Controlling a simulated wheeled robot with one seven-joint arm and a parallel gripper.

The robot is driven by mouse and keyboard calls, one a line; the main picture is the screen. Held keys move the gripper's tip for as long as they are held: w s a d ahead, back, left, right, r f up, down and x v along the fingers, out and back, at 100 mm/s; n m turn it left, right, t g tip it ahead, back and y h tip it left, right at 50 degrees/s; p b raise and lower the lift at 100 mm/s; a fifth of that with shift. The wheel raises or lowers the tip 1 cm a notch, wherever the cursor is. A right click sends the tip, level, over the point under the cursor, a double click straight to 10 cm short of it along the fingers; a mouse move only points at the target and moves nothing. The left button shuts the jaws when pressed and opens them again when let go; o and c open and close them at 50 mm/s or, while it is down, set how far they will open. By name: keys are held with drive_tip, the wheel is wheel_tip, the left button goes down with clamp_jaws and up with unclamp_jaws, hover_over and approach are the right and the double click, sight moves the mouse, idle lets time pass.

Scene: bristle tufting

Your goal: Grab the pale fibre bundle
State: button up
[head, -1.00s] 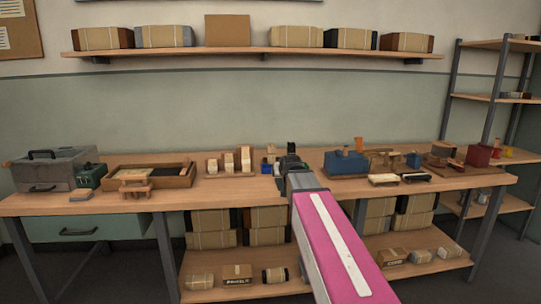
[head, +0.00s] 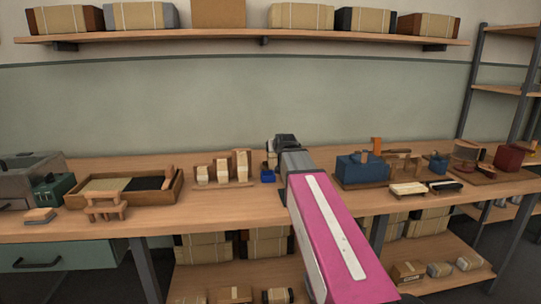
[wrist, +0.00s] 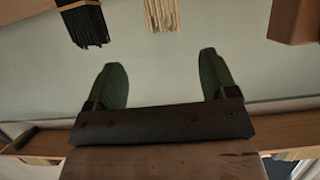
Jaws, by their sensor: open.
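My gripper (wrist: 162,88) is open in the wrist view, with two dark green fingertips spread apart and nothing between them. Beyond the fingertips, at the top edge of the wrist view, a pale fibre bundle (wrist: 161,14) shows, cut off by the frame. It is apart from the fingers. A dark-fibred bundle with a tan wrap (wrist: 85,24) is to its left. In the head view my gripper (head: 285,140) is above the back of the bench, at the far end of my pink arm, and its fingers are hard to make out. I cannot tell which head-view thing matches the pale bundle.
The wooden bench (head: 225,208) carries a shallow tray (head: 177,192) at left, a rack of pale blocks (head: 222,170) and a blue box (head: 362,169). A wall shelf (head: 235,38) holds wrapped packs. A brown block (wrist: 293,20) is at the wrist view's top right.

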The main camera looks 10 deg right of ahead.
drive_tip(key=w, duration=0.1)
hover_over(272, 157)
drive_tip(key=s+d, duration=0.1)
drive_tip(key=s, duration=0.2)
drive_tip(key=f, duration=0.2)
drive_tip(key=shift+a+x, duration=0.2)
drive_tip(key=shift+x, duration=2.75)
drive_tip(key=c, duration=1)
